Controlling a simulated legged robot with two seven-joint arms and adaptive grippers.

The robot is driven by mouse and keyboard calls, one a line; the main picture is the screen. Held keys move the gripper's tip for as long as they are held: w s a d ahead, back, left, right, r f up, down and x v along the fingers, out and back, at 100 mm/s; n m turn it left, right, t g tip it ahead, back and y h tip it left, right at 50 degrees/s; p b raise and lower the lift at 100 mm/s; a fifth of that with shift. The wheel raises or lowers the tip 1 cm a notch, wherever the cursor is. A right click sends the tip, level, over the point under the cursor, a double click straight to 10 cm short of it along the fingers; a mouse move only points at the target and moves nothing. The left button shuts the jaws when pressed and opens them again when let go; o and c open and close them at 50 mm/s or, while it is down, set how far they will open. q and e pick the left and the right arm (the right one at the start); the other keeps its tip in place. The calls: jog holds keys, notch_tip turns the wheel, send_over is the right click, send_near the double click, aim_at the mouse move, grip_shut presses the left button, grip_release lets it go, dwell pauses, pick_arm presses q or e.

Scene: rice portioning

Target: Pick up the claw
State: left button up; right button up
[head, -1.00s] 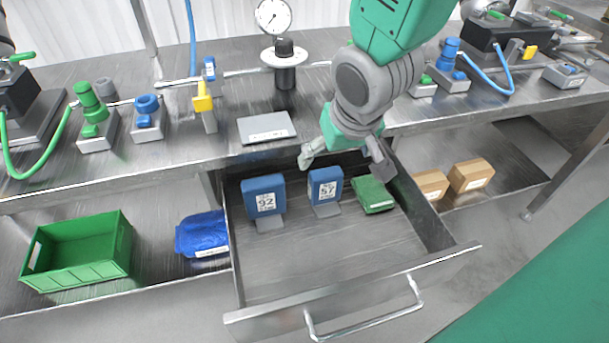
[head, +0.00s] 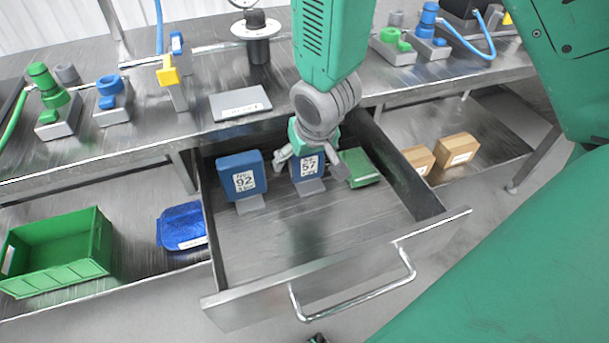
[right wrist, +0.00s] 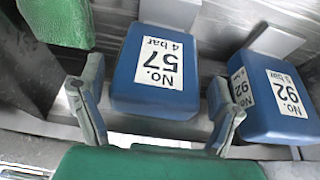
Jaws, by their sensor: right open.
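No object that I can clearly identify as a claw shows. My right gripper (head: 312,172) is open over the drawer (head: 330,225), its fingers spread to either side of a blue block marked 57 (head: 309,185). In the right wrist view, the 57 block (right wrist: 153,68) lies between and beyond the open fingers (right wrist: 158,105); I cannot tell whether they touch it. A blue block marked 92 (head: 240,177) stands to its left; it also shows in the right wrist view (right wrist: 280,95). A green pack (head: 361,168) lies to the right. My left gripper is not in view.
The drawer is pulled out, its handle (head: 355,288) at the front. Valve fittings and a grey plate (head: 240,103) are on the bench above. The drawer's front floor is clear.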

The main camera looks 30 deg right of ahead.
jog(key=shift+w+d+f, duration=0.1)
jog(key=shift+d+f, duration=0.1)
jog(key=shift+f, duration=0.15)
jog(key=shift+d, duration=0.2)
jog(key=shift+a, duration=0.3)
jog(key=c, duration=1.5)
jog(key=shift+a+r, duration=0.1)
jog(key=shift+a, duration=0.05)
jog(key=shift+c, duration=1.2)
